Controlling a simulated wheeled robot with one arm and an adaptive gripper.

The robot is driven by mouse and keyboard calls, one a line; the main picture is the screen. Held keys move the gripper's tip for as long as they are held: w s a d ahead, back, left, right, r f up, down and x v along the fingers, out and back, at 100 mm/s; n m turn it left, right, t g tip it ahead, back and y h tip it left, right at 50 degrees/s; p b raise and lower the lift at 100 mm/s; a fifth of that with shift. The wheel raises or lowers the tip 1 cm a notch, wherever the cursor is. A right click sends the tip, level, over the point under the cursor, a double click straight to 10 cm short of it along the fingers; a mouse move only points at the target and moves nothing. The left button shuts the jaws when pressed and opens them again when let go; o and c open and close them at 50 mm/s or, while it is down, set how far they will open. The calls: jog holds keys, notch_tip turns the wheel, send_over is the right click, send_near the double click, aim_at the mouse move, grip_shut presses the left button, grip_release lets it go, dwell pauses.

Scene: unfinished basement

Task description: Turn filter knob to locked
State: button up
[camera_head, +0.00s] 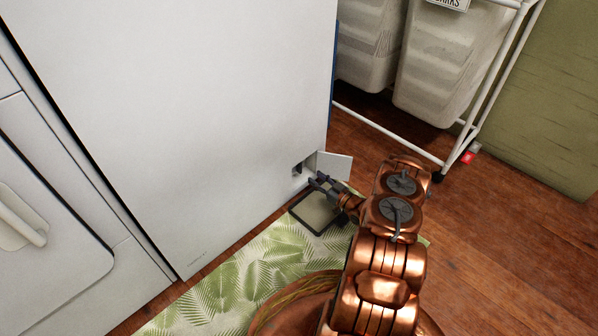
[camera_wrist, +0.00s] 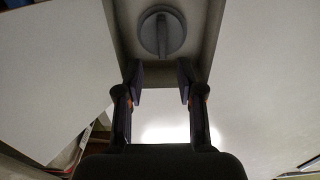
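The filter knob (camera_wrist: 162,32) is a round grey disc with a raised bar across it, set in a square recess in the white appliance. In the wrist view the bar looks about upright. My gripper (camera_wrist: 160,72) is open, its two fingers spread just below the knob and apart from it, with nothing between them. In the head view my gripper (camera_head: 318,183) is at the small opening low on the white appliance (camera_head: 190,110), beside an opened flap (camera_head: 334,165). The knob itself cannot be made out in the head view.
A shallow dark-rimmed tray (camera_head: 318,213) lies on the floor under the opening. A green leaf-patterned mat (camera_head: 235,280) lies in front of the appliance. A white wire rack (camera_head: 400,138) with pale bins (camera_head: 445,60) stands to the right. Wooden floor (camera_head: 520,250) is clear at right.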

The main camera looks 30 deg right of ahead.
aim_at(301, 169)
jog(key=b+x, duration=0.3)
jog(key=x, duration=0.4)
jog(key=shift+a+f, duration=0.15)
jog(key=shift+a, duration=0.05)
jog(key=shift+w+a+b, duration=0.1)
jog(key=shift+w+b, duration=0.25)
jog(key=shift+w, duration=0.2)
jog(key=shift+c, duration=0.4)
grip_shut()
